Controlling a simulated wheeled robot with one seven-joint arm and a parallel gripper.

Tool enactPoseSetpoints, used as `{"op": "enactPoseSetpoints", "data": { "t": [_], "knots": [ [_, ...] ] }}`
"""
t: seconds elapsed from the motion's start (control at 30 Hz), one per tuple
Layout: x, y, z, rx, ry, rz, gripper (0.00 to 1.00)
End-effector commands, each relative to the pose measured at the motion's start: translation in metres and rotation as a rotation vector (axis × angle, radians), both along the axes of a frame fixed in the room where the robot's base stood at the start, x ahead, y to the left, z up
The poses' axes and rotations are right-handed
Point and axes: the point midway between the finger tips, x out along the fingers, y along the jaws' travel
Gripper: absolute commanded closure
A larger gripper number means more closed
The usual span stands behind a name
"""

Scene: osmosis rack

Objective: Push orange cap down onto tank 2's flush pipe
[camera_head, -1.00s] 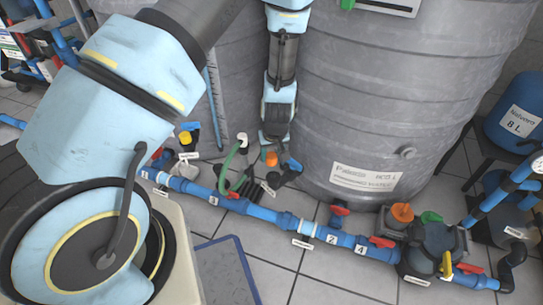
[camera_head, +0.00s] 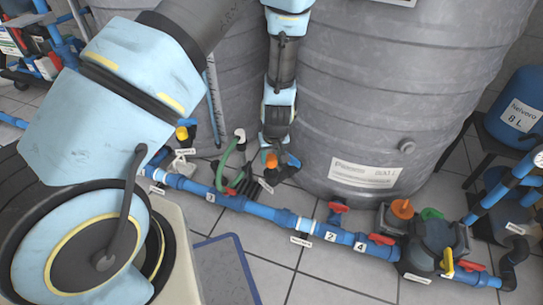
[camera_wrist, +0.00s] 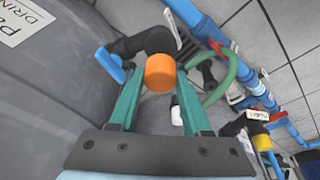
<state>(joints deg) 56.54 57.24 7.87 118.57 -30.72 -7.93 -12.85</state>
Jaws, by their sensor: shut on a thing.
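The orange cap (camera_wrist: 160,73) is held between the teal fingertips of my gripper (camera_wrist: 159,80) in the wrist view. My gripper is shut on it. A black elbow pipe (camera_wrist: 150,40) with a blue valve handle (camera_wrist: 110,65) lies right behind the cap in that view. I cannot tell whether the cap touches the pipe's end or how far it sits on it. In the head view the cap (camera_head: 271,160) shows below my wrist, at the foot of the large grey tank (camera_head: 400,100), beside the blue handle (camera_head: 293,161). My fingers are mostly hidden there.
A green hose (camera_head: 231,163) curves just left of the cap. A blue pipe run (camera_head: 260,210) with red valve handles crosses the floor in front. Open tiled floor (camera_head: 325,275) lies in front.

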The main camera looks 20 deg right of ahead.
Motion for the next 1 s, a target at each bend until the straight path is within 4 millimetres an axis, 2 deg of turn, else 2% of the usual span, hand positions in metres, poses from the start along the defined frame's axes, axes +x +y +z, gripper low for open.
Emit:
{"op": "enactPoseSetpoints", "data": {
  "t": [0.03, 0.1, 0.3, 1.0],
  "knots": [
    [0.000, 0.000, -0.010, 0.000, 0.000, 0.000, 1.00],
    [0.000, 0.000, -0.017, 0.000, 0.000, 0.000, 1.00],
    [0.000, 0.000, -0.029, 0.000, 0.000, 0.000, 1.00],
    [0.000, 0.000, -0.030, 0.000, -0.001, 0.000, 1.00]
  ]
}}
